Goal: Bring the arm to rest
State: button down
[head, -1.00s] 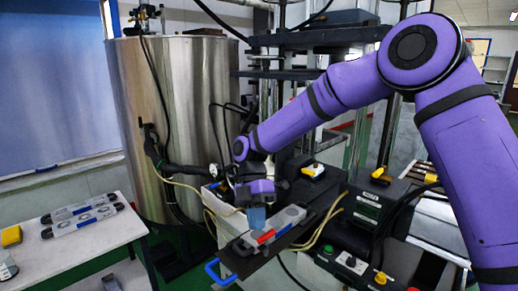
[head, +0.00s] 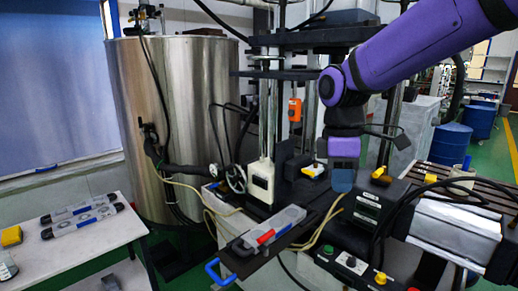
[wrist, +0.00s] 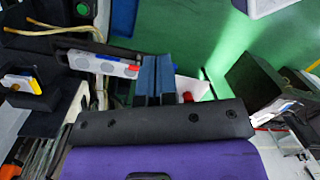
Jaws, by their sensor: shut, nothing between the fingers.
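My gripper (head: 342,180) hangs pointing down at the end of the purple arm in the head view, right of the mould and above the control box. In the wrist view its two blue fingers (wrist: 154,80) are side by side, shut with nothing between them. The grey mould (head: 275,226) with a red and a blue part lies on a dark plate at the front of the machine, left of my gripper and apart from it. The mould also shows in the wrist view (wrist: 103,62), left of the fingers.
A control box (head: 345,262) with buttons stands at the front. A steel tank (head: 175,120) is at the left back. A white table (head: 85,250) at the left holds grey moulds (head: 82,220) and a yellow item (head: 11,236). A blue handle (head: 220,273) sticks out in front.

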jog(key=s+d+r+m+t, duration=0.4)
jog(key=s+d+m+t, duration=0.2)
jog(key=s+d+m, duration=0.8)
jog(key=s, duration=0.2)
jog(key=shift+s+d+t+y, duration=0.15)
jog(key=shift+s+t+y, duration=0.15)
jog(key=shift+s, duration=0.1)
